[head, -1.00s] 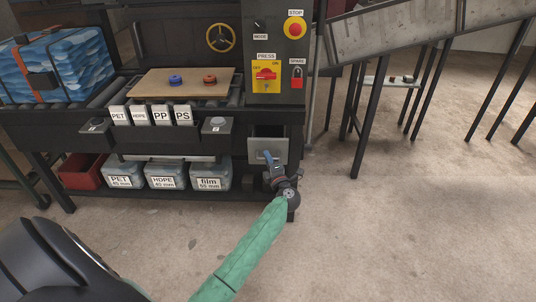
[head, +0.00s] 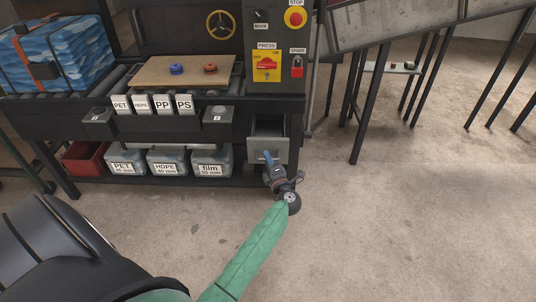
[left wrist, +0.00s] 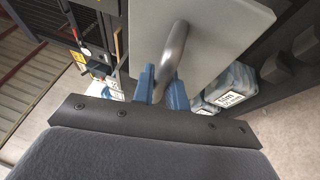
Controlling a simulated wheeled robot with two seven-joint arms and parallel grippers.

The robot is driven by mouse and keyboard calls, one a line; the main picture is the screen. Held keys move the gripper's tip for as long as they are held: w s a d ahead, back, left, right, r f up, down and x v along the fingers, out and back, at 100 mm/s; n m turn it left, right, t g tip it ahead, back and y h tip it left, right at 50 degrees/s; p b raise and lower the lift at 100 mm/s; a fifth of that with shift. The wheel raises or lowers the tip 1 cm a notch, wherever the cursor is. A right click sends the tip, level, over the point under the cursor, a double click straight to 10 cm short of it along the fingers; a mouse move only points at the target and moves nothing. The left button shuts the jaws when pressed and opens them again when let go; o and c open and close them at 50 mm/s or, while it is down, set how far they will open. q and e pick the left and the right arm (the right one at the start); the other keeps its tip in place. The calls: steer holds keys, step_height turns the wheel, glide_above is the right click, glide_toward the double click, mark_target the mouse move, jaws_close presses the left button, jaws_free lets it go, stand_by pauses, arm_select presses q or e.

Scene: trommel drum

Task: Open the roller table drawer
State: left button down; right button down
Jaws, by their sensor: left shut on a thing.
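The roller table (head: 60,128) stands at the back left in the head view. Its grey drawer (head: 267,149) is at the right end under the top and stands partly out, with its inside showing behind the front panel. My left gripper (head: 269,158) is at the drawer front. In the left wrist view the drawer's grey front (left wrist: 215,30) fills the top, and the blue fingers of my left gripper (left wrist: 162,88) are shut on its curved dark handle (left wrist: 174,45). The fingers partly hide the handle's lower end. My right gripper is not in view.
A control panel (head: 277,45) rises above the drawer. The floor (head: 400,220) in front and to the right is clear.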

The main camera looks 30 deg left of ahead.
arm_select(q)
steer(key=shift+s+d+f+p, duration=0.1)
steer(key=shift+s+d+p, duration=0.25)
steer(key=shift+s+d, duration=0.35)
steer(key=shift+s+d+p, duration=0.35)
steer(key=shift+s+d, duration=0.05)
steer(key=shift+s, duration=0.55)
steer(key=c, duration=1.4)
jaws_free()
steer(key=v, duration=0.7)
steer(key=shift+s+d, duration=0.25)
steer(key=shift+s, duration=0.05)
steer(key=shift+w+f, duration=0.1)
